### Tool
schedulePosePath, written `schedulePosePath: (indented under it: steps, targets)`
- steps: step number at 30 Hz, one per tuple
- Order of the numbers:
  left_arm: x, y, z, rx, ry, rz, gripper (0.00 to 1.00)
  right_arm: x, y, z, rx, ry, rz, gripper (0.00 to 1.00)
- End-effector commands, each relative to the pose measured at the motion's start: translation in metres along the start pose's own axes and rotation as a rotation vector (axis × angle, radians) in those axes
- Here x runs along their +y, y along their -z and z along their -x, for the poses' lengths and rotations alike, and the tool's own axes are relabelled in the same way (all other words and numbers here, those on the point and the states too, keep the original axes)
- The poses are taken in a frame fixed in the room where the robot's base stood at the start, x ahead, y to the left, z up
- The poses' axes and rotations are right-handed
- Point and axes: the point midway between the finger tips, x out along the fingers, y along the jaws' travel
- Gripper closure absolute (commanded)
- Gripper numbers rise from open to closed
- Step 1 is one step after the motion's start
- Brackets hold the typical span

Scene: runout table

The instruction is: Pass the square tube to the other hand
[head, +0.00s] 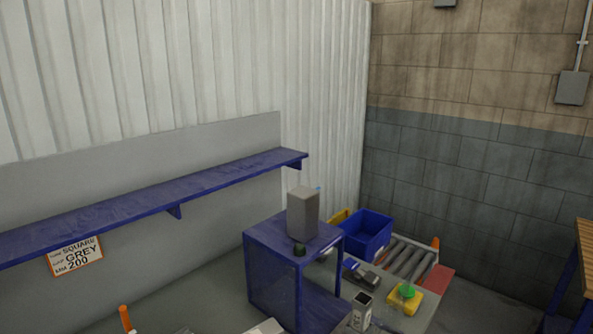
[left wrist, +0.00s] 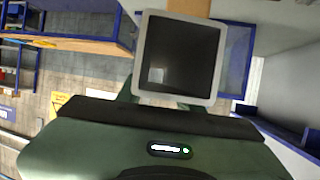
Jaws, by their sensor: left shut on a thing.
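The square tube (left wrist: 217,62) shows end-on in the left wrist view, with a light grey rim around a dark hollow inside. My left gripper (left wrist: 166,104), with a dark green body, is shut on the tube, which sticks out past the black front edge. The far end of the tube is hidden. My right gripper shows in neither view. I cannot make out the left gripper in the head view.
A grey block (head: 303,214) stands on a blue stand (head: 272,286). Behind it are a blue bin (head: 372,240) and rollers (head: 407,262). A yellow block with a green top (head: 408,291) and a small grey upright piece (head: 361,315) sit in front. A blue shelf (head: 120,208) runs along the left.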

Motion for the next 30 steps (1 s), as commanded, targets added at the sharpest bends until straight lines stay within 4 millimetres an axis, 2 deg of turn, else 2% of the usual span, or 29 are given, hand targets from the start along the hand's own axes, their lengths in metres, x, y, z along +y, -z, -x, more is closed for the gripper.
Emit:
schedulePosePath:
  steps: [4, 14, 30]
  targets:
    - [0.011, 0.002, 0.004, 0.002, -0.009, -0.003, 1.00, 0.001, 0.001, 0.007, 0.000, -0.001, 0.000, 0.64]
    - [0.013, 0.004, 0.002, 0.004, -0.019, -0.009, 1.00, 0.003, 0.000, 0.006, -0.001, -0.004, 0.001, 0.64]
    - [0.031, 0.043, -0.032, 0.008, -0.210, -0.090, 1.00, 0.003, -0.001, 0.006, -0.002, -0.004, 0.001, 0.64]
